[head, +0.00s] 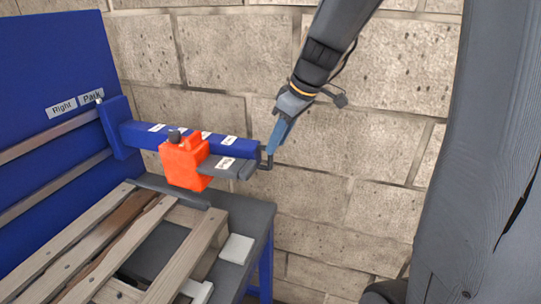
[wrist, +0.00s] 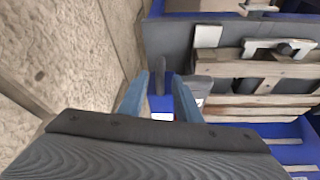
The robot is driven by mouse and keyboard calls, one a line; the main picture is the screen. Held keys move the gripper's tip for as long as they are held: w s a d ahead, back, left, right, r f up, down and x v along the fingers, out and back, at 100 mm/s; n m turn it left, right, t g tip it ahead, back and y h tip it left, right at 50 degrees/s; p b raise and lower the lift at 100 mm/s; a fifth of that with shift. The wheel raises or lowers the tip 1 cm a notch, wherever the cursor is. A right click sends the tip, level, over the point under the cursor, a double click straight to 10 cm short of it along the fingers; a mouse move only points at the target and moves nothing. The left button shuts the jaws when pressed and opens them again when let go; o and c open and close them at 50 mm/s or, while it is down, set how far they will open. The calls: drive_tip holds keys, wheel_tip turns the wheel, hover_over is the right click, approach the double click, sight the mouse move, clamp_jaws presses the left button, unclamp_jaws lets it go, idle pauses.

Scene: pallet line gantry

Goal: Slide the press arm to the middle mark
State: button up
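A blue beam (head: 235,147), which I take for the press arm, reaches out from a blue bracket (head: 119,128) beside the "Park" label (head: 92,96). It carries several small white labels. An orange block (head: 184,162) hangs on the beam, with a grey bar (head: 212,170) beside it. My gripper (head: 273,150) is at the beam's right, free end, next to a small dark hook-like piece (head: 266,164). In the wrist view my gripper (wrist: 160,80) has its fingers apart. A dark grey upright piece (wrist: 160,72) and the blue beam show between them; contact cannot be told.
The "Right" label (head: 62,108) is left of "Park" on the blue panel (head: 40,55); no middle mark is readable. A wooden pallet (head: 100,240) lies on the grey table (head: 255,215) below the beam. A stone wall (head: 350,190) stands close behind my gripper.

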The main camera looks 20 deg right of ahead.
drive_tip(key=shift+p+x, duration=0.55)
drive_tip(key=shift+x, duration=2.55)
drive_tip(key=shift+s, duration=0.1)
clamp_jaws()
